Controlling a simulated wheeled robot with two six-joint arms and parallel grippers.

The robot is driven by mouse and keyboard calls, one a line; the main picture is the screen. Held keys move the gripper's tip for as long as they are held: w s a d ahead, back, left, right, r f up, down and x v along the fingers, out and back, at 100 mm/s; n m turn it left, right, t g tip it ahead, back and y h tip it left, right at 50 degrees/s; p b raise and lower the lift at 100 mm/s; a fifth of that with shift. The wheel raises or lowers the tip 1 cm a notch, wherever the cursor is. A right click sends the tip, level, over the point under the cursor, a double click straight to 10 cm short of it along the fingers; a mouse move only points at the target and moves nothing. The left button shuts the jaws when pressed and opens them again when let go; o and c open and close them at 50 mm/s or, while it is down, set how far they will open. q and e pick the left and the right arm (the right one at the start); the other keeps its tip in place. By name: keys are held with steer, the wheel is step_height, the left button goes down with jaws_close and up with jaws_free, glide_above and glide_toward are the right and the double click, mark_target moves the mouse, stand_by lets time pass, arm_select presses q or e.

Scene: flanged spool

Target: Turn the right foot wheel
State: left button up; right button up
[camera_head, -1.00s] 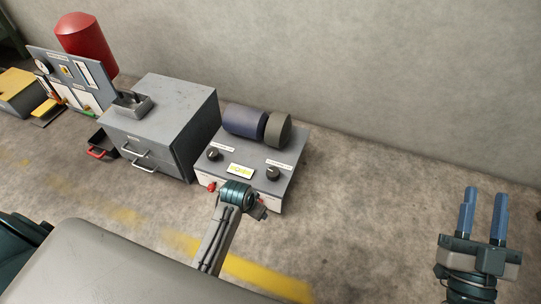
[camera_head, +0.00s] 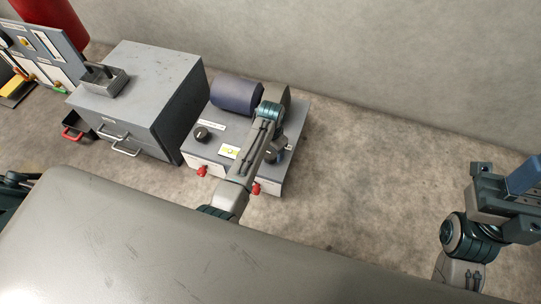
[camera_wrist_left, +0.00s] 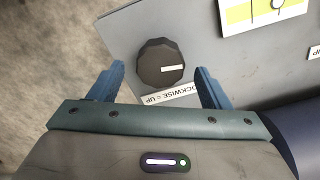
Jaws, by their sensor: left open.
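A grey box (camera_head: 215,140) carries a dark blue drum with an end disc (camera_head: 237,95) at its back. A left black knob (camera_head: 202,133) shows on its top. In the head view my arm largely hides the right knob. The left wrist view shows that right wheel as a dark faceted knob (camera_wrist_left: 160,63) beside a label (camera_wrist_left: 171,95) reading "CLOCKWISE = UP". My left gripper (camera_wrist_left: 160,72) is open, one blue finger to each side of the knob, with gaps visible; height above it is unclear. My right gripper (camera_head: 525,178) is at the right edge, partly cut off.
A yellow-and-white display (camera_head: 229,152) sits between the knobs. Red fittings (camera_head: 202,171) stick out at the box front. A grey drawer cabinet (camera_head: 140,95) stands close on the left. The floor to the right of the box is clear.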

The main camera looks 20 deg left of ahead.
mark_target(271, 153)
arm_select(q)
steer(key=shift+f+b, duration=0.5)
steer(key=shift+f, duration=1.2)
